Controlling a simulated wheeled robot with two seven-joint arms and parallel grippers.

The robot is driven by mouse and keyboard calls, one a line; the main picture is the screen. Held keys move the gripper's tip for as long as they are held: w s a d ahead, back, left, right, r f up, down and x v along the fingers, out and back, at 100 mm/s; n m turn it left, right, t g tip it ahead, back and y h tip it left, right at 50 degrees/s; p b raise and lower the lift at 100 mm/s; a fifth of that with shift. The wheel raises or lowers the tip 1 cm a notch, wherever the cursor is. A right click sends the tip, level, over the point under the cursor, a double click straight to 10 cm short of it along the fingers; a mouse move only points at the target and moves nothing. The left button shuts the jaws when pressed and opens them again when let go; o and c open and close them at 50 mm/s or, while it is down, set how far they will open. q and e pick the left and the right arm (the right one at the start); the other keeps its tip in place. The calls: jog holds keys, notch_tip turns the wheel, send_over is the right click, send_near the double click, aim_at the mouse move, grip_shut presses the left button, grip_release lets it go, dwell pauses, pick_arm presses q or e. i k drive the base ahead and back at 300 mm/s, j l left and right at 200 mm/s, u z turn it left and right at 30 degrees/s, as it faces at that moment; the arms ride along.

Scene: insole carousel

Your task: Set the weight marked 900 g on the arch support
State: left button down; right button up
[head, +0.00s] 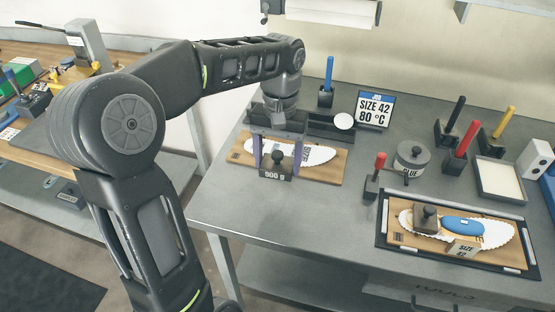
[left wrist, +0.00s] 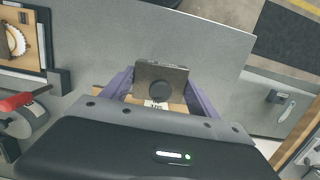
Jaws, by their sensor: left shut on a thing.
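My left gripper (head: 275,160) points down with its purple fingers on both sides of the dark weight marked 900 g (head: 276,173), shut on it. The weight is upright, over the front of a wooden board (head: 328,176) with a white insole (head: 318,154); I cannot tell whether it touches the board. In the left wrist view the weight (left wrist: 160,72) sits between the fingers, with its round knob facing the camera. A blue oval pad (head: 462,227), apparently the arch support, lies on the insole on the right-hand board. My right gripper is not in view.
A second dark weight (head: 425,217) stands on the right-hand insole, left of the blue pad. A black tray (head: 381,239) surrounds that board. A glue pot (head: 411,158) and a red-handled tool (head: 376,175) stand behind it. Bare tabletop (head: 310,215) lies between the boards.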

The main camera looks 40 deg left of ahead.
aim_at(464, 225)
jog(key=i+l, duration=0.1)
jog(key=l, duration=0.3)
jog(key=i+l, duration=0.1)
jog(key=l, duration=0.35)
jog(key=i+l, duration=0.1)
jog(key=l, duration=0.3)
jog(key=i+l, duration=0.1)
jog(key=l, duration=0.35)
jog(key=i+l, duration=0.15)
jog(key=l, duration=0.25)
